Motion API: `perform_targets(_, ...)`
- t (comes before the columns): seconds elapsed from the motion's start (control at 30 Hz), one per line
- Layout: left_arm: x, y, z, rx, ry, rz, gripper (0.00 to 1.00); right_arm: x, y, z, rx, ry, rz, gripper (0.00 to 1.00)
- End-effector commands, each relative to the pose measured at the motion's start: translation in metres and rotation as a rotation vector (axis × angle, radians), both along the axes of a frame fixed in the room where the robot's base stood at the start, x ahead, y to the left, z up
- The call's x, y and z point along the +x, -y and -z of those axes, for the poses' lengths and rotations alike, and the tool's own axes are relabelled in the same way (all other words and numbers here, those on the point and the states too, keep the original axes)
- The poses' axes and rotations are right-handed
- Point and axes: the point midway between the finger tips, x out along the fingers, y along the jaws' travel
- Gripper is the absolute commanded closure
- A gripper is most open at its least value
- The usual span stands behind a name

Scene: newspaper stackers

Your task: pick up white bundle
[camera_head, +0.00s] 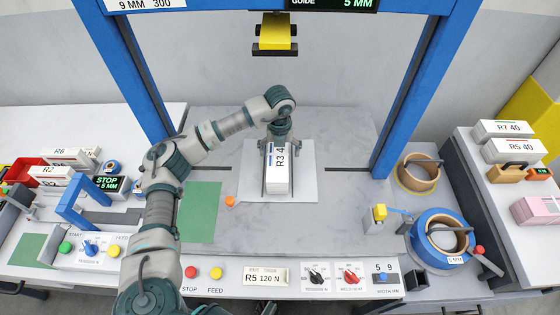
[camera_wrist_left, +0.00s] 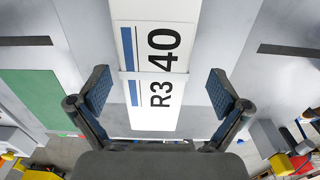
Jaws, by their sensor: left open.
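The white bundle (camera_head: 279,178), marked R3 40 with a blue stripe, lies on a white sheet (camera_head: 308,186) in the middle of the grey table under the blue frame. It also fills the upper middle of the left wrist view (camera_wrist_left: 157,50), with a band across it. My left gripper (camera_head: 278,150) is above the bundle, reaching in from the left. In the left wrist view its two fingers (camera_wrist_left: 160,92) are spread wide, one on each side of the bundle, with gaps between. The fingers do not touch the bundle there. My right gripper is not in view.
A blue frame (camera_head: 415,95) stands around the work spot, with a yellow block (camera_head: 275,32) hanging above. Other white bundles (camera_head: 514,150) lie on the right table, and more at the left. A green mat (camera_head: 200,211) is left of the sheet. Buttons and knobs line the front edge.

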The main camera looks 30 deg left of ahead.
Motion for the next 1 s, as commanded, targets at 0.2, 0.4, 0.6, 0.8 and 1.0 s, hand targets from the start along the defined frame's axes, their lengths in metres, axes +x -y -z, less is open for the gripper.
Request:
perform_targets(0.2,-0.002,-0.001,0.037,0.000,-0.005,-0.001,0.00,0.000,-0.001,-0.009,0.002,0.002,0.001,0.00)
perform_targets(0.4,-0.002,-0.001,0.039,0.000,-0.001,-0.001,0.00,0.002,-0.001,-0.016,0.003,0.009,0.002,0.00)
perform_targets(0.6,-0.002,0.001,0.038,0.001,-0.002,0.000,0.38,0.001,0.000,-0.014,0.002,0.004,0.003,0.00)
perform_targets(0.8,-0.002,0.000,0.039,0.000,-0.002,0.000,0.88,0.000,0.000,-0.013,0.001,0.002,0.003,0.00)
perform_targets(1.0,-0.001,0.000,0.038,-0.002,0.001,0.000,0.99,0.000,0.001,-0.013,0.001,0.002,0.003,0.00)
